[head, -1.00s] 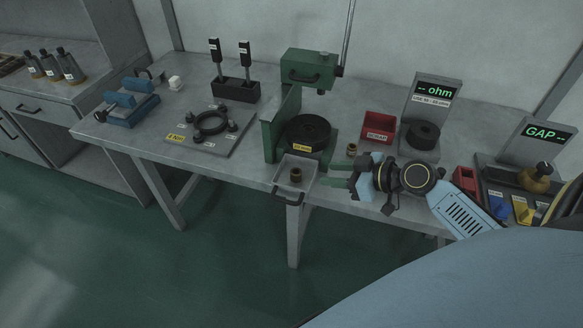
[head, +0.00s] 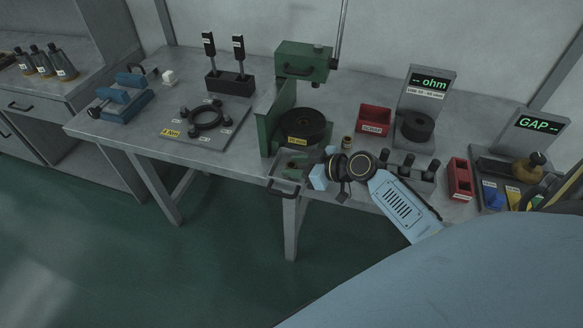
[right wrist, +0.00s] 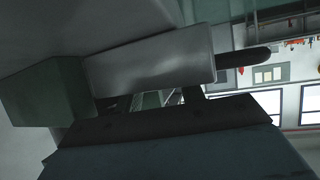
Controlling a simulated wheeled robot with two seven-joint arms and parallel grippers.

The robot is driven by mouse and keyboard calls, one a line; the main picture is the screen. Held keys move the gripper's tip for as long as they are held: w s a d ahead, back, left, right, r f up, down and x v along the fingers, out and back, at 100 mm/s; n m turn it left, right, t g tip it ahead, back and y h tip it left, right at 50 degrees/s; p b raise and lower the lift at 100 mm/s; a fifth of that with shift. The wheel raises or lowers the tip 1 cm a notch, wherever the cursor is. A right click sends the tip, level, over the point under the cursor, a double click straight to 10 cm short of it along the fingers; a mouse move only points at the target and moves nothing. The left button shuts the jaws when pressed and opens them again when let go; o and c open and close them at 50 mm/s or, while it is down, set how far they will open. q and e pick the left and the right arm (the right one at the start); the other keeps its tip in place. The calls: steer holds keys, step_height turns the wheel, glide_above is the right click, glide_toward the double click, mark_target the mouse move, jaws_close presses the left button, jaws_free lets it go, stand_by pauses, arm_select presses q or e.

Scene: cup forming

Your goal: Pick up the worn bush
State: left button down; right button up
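The small metal tray with a dark handle (head: 284,188) sits at the table's front edge, before the green press. My right gripper (head: 294,165) reaches in from the right with its fingers low over this tray. The worn bush is not clearly visible now; the fingers and shadow cover the spot where a brown bush stood in the tray. Another brown bush (head: 347,142) stands on the table beside the press. The right wrist view shows dark and grey surfaces very close, with no bush clearly visible. I cannot tell whether the right fingers are closed. My left gripper is not in view.
The green press (head: 303,60) rises right behind the tray. A red bin (head: 375,119), an ohm display (head: 430,82), a rack with black knobs (head: 407,168) and a narrow red bin (head: 459,178) stand around my right arm.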

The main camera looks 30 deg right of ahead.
steer(key=c, duration=0.7)
steer(key=shift+c, duration=0.2)
steer(key=shift+r, duration=0.15)
